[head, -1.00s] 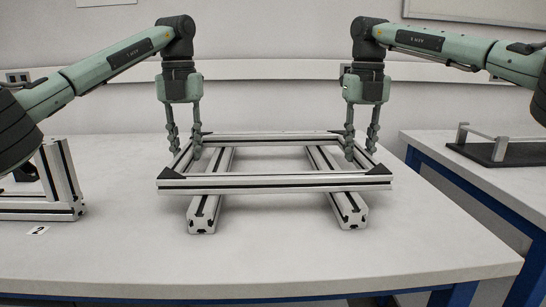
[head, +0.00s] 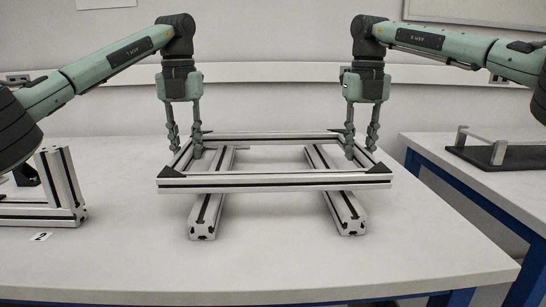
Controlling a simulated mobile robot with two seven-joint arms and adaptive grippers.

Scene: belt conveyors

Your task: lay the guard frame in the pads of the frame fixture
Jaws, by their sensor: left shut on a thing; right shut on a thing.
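The guard frame (head: 275,183) is a flat rectangle of silver profiles with black slots and black corner plates. It is level above two silver rails on the white table. My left gripper (head: 184,153) is shut on its left side bar, and my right gripper (head: 361,151) is shut on its right side bar. The frame looks raised off the rails, though the gap is hard to judge. A black plate with grey upright brackets (head: 496,150) is partly visible on the right table; I cannot tell whether it is the frame fixture.
The left rail (head: 207,213) and right rail (head: 341,211) lie under the frame. An upright profile structure (head: 62,180) stands at the left, near a tag marked 2 (head: 41,237). A gap separates the white table (head: 290,265) from the right table (head: 430,143). The front table area is clear.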

